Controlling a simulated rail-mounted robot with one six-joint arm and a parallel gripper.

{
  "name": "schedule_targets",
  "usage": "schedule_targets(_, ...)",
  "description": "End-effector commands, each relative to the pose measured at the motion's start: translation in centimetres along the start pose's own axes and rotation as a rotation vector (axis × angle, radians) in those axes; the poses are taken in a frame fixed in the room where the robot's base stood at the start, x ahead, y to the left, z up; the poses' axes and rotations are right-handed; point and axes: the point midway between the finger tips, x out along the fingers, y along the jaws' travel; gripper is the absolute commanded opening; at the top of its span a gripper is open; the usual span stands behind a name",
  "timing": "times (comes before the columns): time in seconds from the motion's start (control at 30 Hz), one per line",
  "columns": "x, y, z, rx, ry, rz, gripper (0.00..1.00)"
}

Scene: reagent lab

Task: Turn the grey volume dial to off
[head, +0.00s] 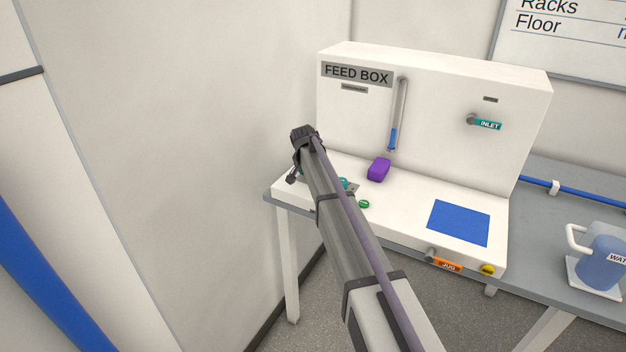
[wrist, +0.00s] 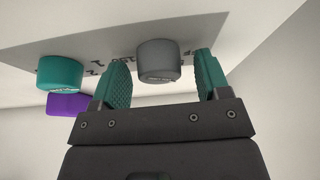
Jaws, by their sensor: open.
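The grey volume dial (wrist: 158,60) is a short round knob on the pale face of the feed box, seen in the wrist view. My gripper (wrist: 160,78) is open, with one green finger on each side of the dial.
A teal dial (wrist: 60,73) sits left of the grey one, with a purple block (head: 378,169) nearby. The feed box (head: 440,90) rises behind its ledge. A blue pad (head: 459,222) and a jug (head: 603,250) are to the right. A wall stands close on the left.

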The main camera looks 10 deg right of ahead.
Motion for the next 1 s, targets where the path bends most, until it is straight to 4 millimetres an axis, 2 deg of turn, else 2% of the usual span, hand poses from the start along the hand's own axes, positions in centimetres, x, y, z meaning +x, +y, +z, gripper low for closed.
schedule_targets(0.13,-0.19,0.01,-0.05,0.0,0.0,0.0,0.67)
schedule_targets(0.63,-0.19,0.01,-0.04,0.001,0.0,0.0,0.2)
schedule_targets(1.0,-0.19,0.05,0.0,-0.061,0.0,-0.027,0.2)
